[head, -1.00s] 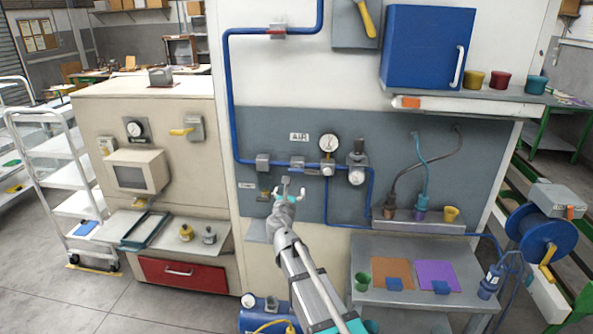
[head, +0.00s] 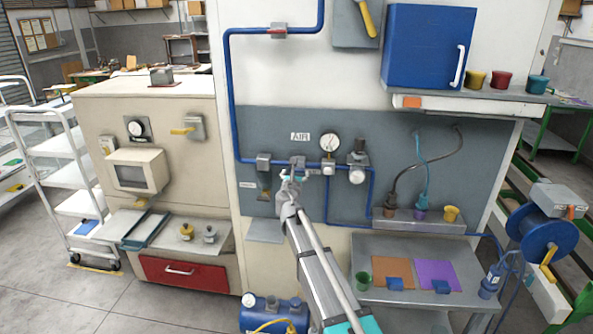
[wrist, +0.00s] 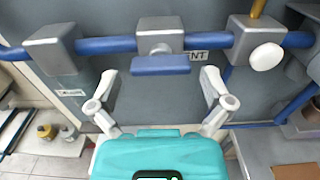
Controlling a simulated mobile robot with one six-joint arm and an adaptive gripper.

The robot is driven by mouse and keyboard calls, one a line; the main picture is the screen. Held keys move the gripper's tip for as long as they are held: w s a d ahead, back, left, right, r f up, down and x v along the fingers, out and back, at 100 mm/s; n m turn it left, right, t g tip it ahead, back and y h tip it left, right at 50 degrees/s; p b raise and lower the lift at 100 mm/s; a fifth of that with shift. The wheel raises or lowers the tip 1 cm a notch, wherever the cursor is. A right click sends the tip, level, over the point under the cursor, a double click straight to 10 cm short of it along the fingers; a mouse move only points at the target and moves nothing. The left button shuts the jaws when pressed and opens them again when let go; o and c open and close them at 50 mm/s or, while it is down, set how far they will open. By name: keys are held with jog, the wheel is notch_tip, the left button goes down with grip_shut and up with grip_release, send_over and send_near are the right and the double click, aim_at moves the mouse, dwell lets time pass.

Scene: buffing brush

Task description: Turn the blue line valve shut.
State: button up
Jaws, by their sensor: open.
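The blue line (head: 240,110) runs down the wall and then right along the grey panel. In the wrist view, a valve with a blue bar handle (wrist: 160,66) sits on the middle grey block (wrist: 160,28) of the blue pipe. The handle lies roughly parallel to the pipe, just below it. My gripper (wrist: 158,80) is open, its two fingers spread on either side of the handle, with gaps visible at both ends. In the head view my gripper (head: 292,174) is at the pipe below the AIR sign and hides most of the handle.
Grey blocks flank the valve on the pipe: one at left (wrist: 52,48) and one at right with a white round knob (wrist: 266,56). A gauge (head: 330,143) and a regulator (head: 357,165) stand to the right. A shelf with cups and hoses (head: 420,224) is lower right.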

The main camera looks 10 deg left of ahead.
jog(key=shift+w, duration=1.25)
jog(key=shift+c, duration=0.3)
jog(key=c, duration=0.9)
